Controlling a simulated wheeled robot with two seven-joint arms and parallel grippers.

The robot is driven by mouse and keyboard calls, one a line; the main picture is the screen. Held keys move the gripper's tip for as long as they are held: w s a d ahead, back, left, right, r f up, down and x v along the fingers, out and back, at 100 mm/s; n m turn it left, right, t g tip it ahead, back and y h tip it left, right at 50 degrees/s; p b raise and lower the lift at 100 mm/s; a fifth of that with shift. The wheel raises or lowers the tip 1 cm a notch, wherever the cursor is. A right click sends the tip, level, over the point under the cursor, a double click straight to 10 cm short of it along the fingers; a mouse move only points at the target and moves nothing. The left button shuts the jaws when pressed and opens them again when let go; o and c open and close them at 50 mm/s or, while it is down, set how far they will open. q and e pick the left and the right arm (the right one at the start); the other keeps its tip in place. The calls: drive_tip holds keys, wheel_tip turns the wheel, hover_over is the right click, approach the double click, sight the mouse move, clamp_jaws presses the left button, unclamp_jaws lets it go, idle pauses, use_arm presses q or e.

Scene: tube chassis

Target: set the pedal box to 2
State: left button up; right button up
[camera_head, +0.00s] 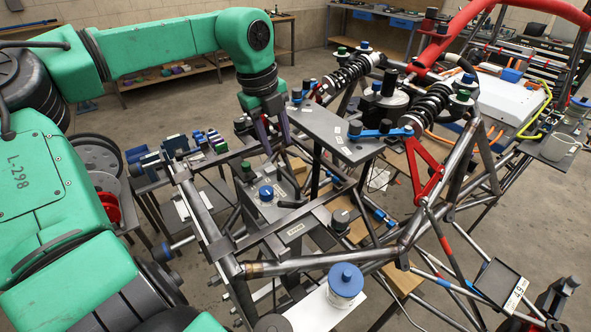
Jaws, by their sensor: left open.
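My left gripper (277,143) points down over the front of the tube chassis (215,230), with its two dark fingers apart and nothing visible between them. A grey box-like unit (268,217) with a blue-topped knob (266,192) sits among the tubes, below and slightly left of the fingertips. It may be the pedal box, but I cannot tell for sure. A small label (295,229) on it is too small to read, and its setting cannot be made out. My right gripper is not in view.
A flat grey plate (335,132) lies just right of the fingers. Coil-over springs (345,75) and a red wishbone (424,170) stand further right. A blue-topped white canister (345,285) is near the front. Small blue and green parts (208,140) lie left of the gripper.

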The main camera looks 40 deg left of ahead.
use_arm(q)
drive_tip(key=p, duration=0.1)
hover_over(289, 177)
drive_tip(key=s+a, duration=0.1)
drive_tip(key=s, duration=0.1)
wheel_tip(289, 177, down, 5)
drive_tip(key=f, duration=0.1)
drive_tip(key=w+f, duration=0.1)
drive_tip(key=f, duration=0.1)
drive_tip(key=d+f+p, duration=0.1)
drive_tip(key=shift+w+f, duration=0.3)
drive_tip(key=shift+w, duration=0.05)
drive_tip(key=shift+f, duration=0.35)
drive_tip(key=shift+s+a, duration=0.1)
drive_tip(key=shift+a, duration=0.15)
drive_tip(key=shift+d, duration=0.15)
clamp_jaws()
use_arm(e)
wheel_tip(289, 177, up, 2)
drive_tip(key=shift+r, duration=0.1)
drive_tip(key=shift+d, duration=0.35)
